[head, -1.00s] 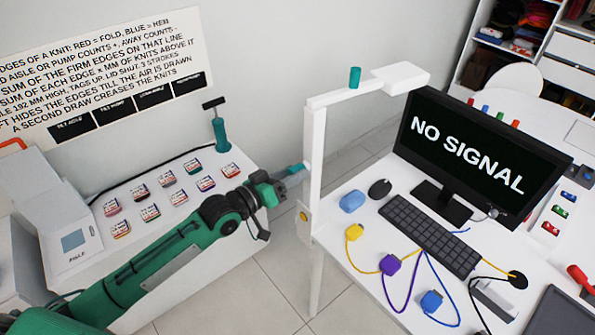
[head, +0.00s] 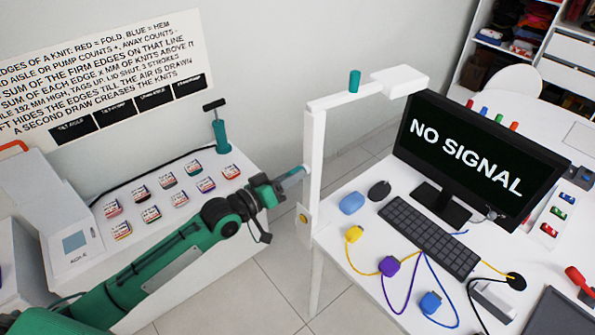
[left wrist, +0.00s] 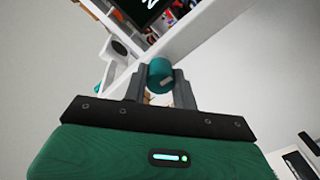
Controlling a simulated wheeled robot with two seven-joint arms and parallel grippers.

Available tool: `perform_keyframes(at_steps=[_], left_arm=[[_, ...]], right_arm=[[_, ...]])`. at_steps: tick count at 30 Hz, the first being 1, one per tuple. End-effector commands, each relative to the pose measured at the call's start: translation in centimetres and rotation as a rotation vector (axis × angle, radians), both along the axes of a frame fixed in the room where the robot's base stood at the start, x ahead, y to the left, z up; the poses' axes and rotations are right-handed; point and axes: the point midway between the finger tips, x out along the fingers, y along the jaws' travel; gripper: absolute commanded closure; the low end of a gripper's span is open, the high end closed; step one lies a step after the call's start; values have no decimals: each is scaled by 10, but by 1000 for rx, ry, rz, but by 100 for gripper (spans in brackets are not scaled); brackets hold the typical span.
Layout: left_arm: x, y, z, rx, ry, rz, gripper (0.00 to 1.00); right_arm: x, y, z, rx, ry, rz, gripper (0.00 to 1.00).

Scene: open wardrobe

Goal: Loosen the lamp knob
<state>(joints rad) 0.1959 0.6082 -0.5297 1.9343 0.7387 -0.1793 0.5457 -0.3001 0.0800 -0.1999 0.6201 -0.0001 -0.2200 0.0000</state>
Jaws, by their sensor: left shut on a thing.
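The white desk lamp (head: 316,150) has an upright post, an arm and a flat head (head: 400,78), and stands at the near left edge of the desk. My left gripper (head: 300,172) reaches the post from the left, at mid height. In the left wrist view its two fingers are closed around a round teal lamp knob (left wrist: 160,72) with a small pale mark. In the head view the fingers mostly hide this knob. Another teal knob (head: 355,80) stands on top of the lamp arm. My right gripper is not in view.
The desk holds a monitor (head: 475,150) reading NO SIGNAL, a keyboard (head: 430,237), a mouse (head: 379,190) and coloured plugs with cables. A white table (head: 185,240) at left carries several labelled tins and a teal pump (head: 220,135). Floor shows between the tables.

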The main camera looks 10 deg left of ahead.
Motion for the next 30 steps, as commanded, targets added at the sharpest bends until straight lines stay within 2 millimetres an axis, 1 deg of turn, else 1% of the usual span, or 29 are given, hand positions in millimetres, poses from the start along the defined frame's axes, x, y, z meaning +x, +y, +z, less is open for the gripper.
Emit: perform_keyframes(at_steps=[1, 8, 18, 22, 25, 30], left_arm=[[0, 0, 2, -41, 35, 1, 98], [0, 0, 2, -278, 218, 1, 100], [-1, 0, 2, -755, 592, 0, 100], [-1, 1, 2, -919, 718, 1, 100], [-1, 0, 2, -1015, 794, -1, 100], [-1, 1, 0, -1085, 849, 0, 100]], right_arm=[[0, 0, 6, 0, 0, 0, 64], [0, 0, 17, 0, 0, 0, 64], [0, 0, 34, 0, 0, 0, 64], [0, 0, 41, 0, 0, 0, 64], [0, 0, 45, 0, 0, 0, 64], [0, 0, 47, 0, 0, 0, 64]])
